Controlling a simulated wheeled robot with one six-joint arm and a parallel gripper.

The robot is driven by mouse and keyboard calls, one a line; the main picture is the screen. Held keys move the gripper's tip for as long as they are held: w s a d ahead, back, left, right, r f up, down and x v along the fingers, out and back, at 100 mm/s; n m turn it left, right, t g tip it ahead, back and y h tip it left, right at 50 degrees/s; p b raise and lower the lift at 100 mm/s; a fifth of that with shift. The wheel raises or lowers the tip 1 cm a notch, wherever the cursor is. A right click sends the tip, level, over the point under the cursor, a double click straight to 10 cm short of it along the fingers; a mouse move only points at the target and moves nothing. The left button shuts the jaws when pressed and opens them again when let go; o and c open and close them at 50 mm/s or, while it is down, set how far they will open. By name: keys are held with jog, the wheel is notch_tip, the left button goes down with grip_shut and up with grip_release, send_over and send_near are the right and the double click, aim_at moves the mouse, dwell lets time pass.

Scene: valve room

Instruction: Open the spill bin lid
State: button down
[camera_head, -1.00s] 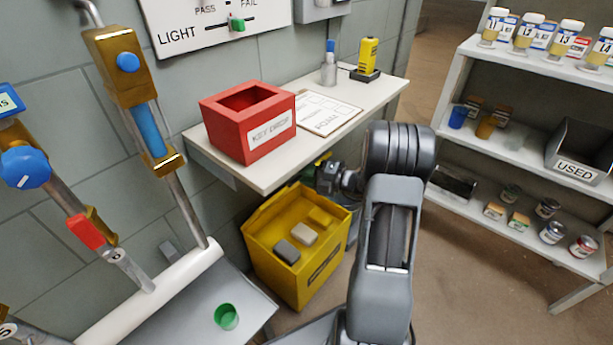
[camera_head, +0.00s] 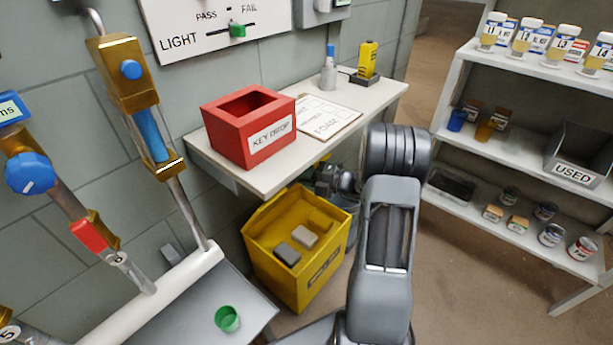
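A yellow bin (camera_head: 290,278) stands on the floor under the wall shelf. I take it for the spill bin, but its front label is too small to read. Its top looks open, and a dark grey block (camera_head: 286,254) and a lighter block (camera_head: 304,237) show inside. A yellow panel along its back left side may be the raised lid; I cannot tell for sure. My gripper (camera_head: 330,180) is beyond the bin's back right corner, below the shelf edge. It is small, dark and partly hidden by my arm, so its fingers cannot be made out.
The wall shelf (camera_head: 230,177) overhangs the bin's back, holding a red key drop box (camera_head: 250,128) and a clipboard (camera_head: 326,117). A grey bucket-like thing (camera_head: 354,226) stands right of the bin. A storage rack (camera_head: 510,150) is at right. Floor between is clear.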

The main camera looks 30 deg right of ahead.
jog(key=w+r+p, duration=0.1)
jog(key=w+a+r+p, duration=0.1)
jog(key=w+p, duration=0.1)
jog(key=w+a+r+p, duration=0.1)
jog(key=shift+w+p, duration=0.15)
jog(key=shift+p, duration=0.25)
jog(key=shift+w+a, duration=0.1)
jog(key=shift+w, duration=0.3)
jog(key=c, duration=1.5)
grip_release()
jog(key=shift+c, duration=0.2)
jog(key=shift+o, duration=0.5)
jog(key=shift+f, duration=0.1)
jog(key=shift+s, duration=0.1)
jog(key=p+v, duration=0.3)
jog(key=v, duration=1)
jog(key=shift+s+d, duration=0.2)
jog(key=shift+d, duration=0.1)
